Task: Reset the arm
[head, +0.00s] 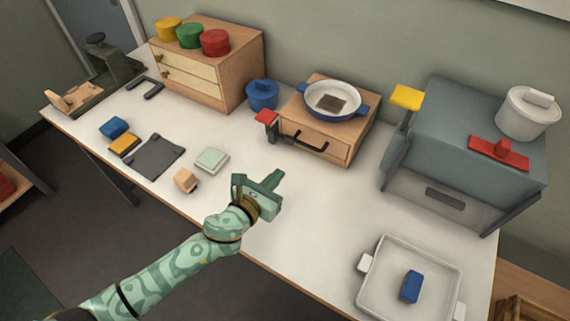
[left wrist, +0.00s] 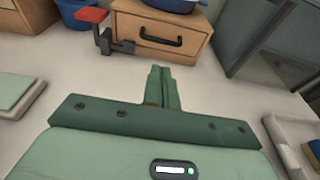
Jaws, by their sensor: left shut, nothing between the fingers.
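My left gripper (head: 276,179) is over the middle of the white table (head: 325,211) in the head view, its arm coming in from the lower left. In the left wrist view its two green fingers (left wrist: 161,82) are pressed together with nothing between them. It points toward the small wooden drawer box (head: 314,136), which also shows in the left wrist view (left wrist: 170,32), and is apart from it. My right gripper is in neither view.
A pale green block (head: 212,160) and a wooden block (head: 185,180) lie left of the gripper. A white tray (head: 385,295) holding a blue block (head: 411,286) is at the front right. A grey oven-like box (head: 455,150) stands at the right. The table between is clear.

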